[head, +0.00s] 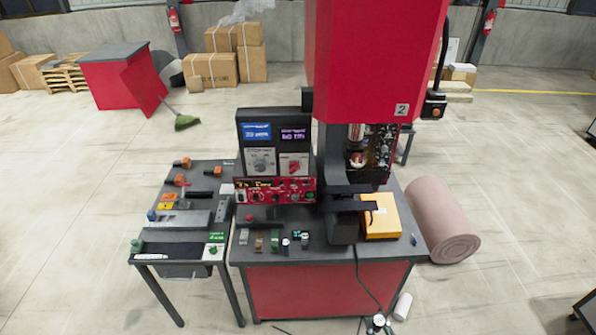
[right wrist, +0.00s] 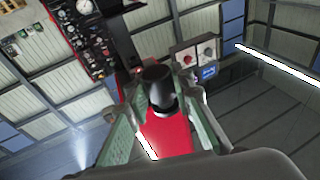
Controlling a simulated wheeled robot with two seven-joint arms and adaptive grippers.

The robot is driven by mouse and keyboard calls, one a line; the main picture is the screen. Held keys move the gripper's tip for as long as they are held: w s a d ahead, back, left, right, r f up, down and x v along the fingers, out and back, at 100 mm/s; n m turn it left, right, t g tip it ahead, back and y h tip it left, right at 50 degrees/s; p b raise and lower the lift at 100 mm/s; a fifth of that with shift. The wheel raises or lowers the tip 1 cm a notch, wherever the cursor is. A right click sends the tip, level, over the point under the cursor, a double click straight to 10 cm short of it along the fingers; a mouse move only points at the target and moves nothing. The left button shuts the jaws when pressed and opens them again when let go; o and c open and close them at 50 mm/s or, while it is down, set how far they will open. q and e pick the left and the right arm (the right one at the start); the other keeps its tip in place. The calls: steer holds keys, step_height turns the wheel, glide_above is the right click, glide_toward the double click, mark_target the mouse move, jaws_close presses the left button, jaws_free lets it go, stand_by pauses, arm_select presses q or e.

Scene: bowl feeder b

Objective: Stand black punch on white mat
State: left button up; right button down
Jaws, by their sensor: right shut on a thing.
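My right gripper (head: 378,324) shows small at the bottom edge of the head view, in front of the bench and right of its middle. In the right wrist view, its two greenish fingers (right wrist: 158,100) are shut on the black punch (right wrist: 157,88), a dark, round-ended cylinder with a paler rim below. The wrist view looks up past the punch toward the ceiling. A small white patch (head: 213,254) lies at the front right corner of the left side table; I cannot tell whether it is the white mat. The gripper is well apart from it. My left gripper is not in view.
The dark bench (head: 300,256) bears a tall red press (head: 372,60), a control box (head: 275,140), a yellow box (head: 381,217) and several small parts along its front. The side table (head: 190,235) holds orange-ended tools and blocks. A pink roll (head: 442,225) lies right.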

mark_target(377, 317)
steer(key=w+r+m+h, duration=0.2)
steer(key=h, duration=0.1)
steer(key=w+r+t+h, duration=0.1)
steer(key=r, duration=0.1)
steer(key=shift+a+m+h, duration=0.35)
steer(key=shift+m+h, duration=0.05)
step_height(377, 317, down, 10)
steer(key=w+m+h+b, duration=0.1)
steer(key=h+b, duration=0.1)
steer(key=b, duration=0.9)
steer(key=shift+w+d+f, duration=0.2)
steer(key=shift+w, duration=0.1)
steer(key=shift+a+r, duration=0.1)
